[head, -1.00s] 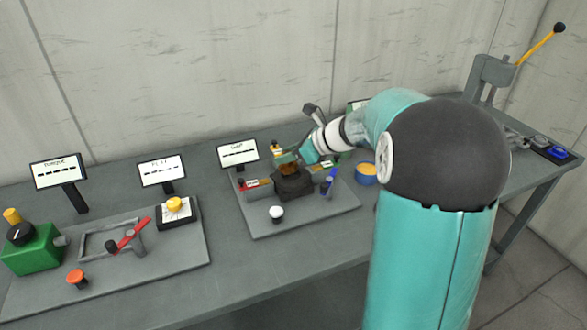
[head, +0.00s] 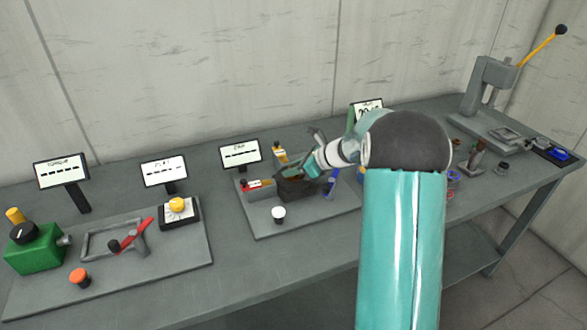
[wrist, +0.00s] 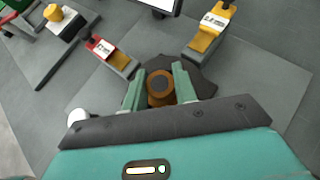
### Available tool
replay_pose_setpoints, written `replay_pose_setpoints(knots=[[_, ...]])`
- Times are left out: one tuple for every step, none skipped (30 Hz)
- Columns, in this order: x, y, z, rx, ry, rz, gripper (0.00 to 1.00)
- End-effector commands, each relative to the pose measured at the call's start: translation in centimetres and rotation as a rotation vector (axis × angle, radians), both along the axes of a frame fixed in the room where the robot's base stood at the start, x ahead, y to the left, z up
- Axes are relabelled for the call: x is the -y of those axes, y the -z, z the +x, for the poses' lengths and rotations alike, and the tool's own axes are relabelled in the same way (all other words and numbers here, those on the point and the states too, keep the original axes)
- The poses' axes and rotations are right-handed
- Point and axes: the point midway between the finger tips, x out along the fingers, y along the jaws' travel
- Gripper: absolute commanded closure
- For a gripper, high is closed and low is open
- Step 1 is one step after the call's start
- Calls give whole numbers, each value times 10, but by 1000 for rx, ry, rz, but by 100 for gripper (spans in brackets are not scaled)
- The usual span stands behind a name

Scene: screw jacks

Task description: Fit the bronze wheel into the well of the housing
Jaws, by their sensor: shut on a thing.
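The bronze wheel (wrist: 160,87) shows in the wrist view as a brown-orange round part with a dark centre, between the two green fingers of my gripper (wrist: 170,94). My gripper is shut on it. The dark housing (wrist: 205,77) lies directly beneath and around the wheel in that view. In the head view the housing (head: 292,190) stands on the middle grey plate, with my gripper (head: 304,172) over it. The well is hidden by the wheel and fingers, so I cannot tell how deep the wheel sits.
A red-labelled gauge block (wrist: 107,51) and a yellow-labelled one (wrist: 209,33) stand close to the housing. A white button (head: 278,213) is in front of it. A blue item (head: 331,183) stands at its right. A press (head: 490,95) is at the far right.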

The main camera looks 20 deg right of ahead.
Motion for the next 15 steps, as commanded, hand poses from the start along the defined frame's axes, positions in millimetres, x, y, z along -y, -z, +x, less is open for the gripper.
replay_pose_setpoints(knots=[[0,-1,0,1,-1,0,100],[0,-1,0,1,-1,0,100],[0,0,0,1,0,1,100],[0,1,0,1,0,1,100],[0,2,0,1,0,1,100],[0,3,0,0,1,1,100],[0,4,0,0,1,1,100],[0,5,0,-1,1,1,100],[0,6,0,-1,1,1,100],[0,7,0,-1,1,1,100],[0,8,0,-2,1,0,100],[0,10,0,-2,1,0,100],[0,11,0,-3,0,0,100],[0,12,-1,-5,1,-1,66],[0,12,-1,-5,1,-1,58]])
